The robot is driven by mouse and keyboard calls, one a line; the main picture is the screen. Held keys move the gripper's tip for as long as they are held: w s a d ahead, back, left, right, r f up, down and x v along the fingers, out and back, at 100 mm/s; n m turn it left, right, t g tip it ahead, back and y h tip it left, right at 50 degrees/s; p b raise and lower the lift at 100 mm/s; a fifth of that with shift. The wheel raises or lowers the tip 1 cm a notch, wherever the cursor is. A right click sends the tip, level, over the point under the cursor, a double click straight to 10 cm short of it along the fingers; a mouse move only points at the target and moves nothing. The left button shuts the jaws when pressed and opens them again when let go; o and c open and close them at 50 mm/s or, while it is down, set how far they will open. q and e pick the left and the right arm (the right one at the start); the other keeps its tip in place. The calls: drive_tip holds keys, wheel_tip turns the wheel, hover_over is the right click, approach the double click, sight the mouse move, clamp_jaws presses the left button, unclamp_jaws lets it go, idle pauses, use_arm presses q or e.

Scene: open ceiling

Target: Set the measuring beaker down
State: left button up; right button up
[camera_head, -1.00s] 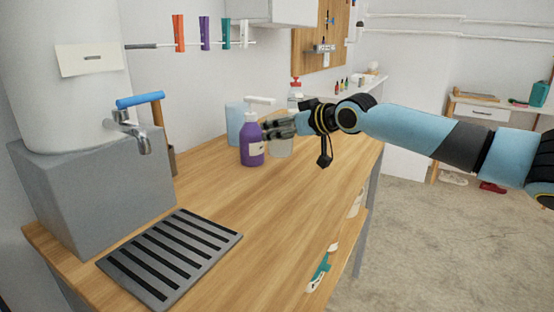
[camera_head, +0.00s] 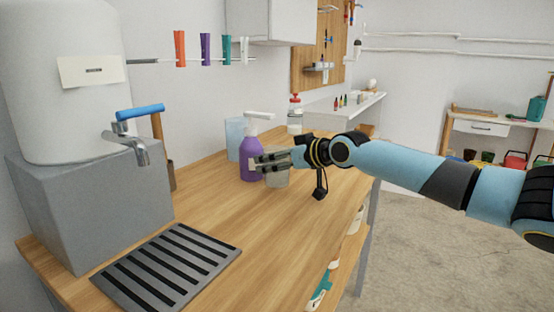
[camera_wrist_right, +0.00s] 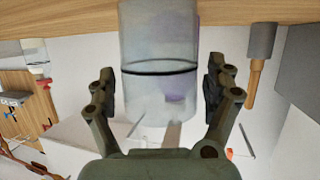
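The measuring beaker (camera_head: 277,180) is clear, with a dark ring line around it, and stands upright beside the purple pump bottle (camera_head: 250,163) in the head view. My right gripper (camera_head: 272,161) is around its upper part. In the right wrist view, the beaker (camera_wrist_right: 158,45) fills the space between the two fingers of the right gripper (camera_wrist_right: 160,88), one close along each side. My left gripper is not in view.
A grey slotted drip tray (camera_head: 168,268) lies at the table's front left, below the tap (camera_head: 138,150) of a large white tank. A light blue box (camera_head: 236,138) and a red-capped bottle (camera_head: 295,115) stand behind. The middle of the table is clear.

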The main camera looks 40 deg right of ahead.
drive_tip(key=shift+s+r+p, duration=0.2)
drive_tip(key=shift+r+p, duration=0.15)
drive_tip(key=p+v, duration=1.1)
drive_tip(key=shift+s, duration=0.3)
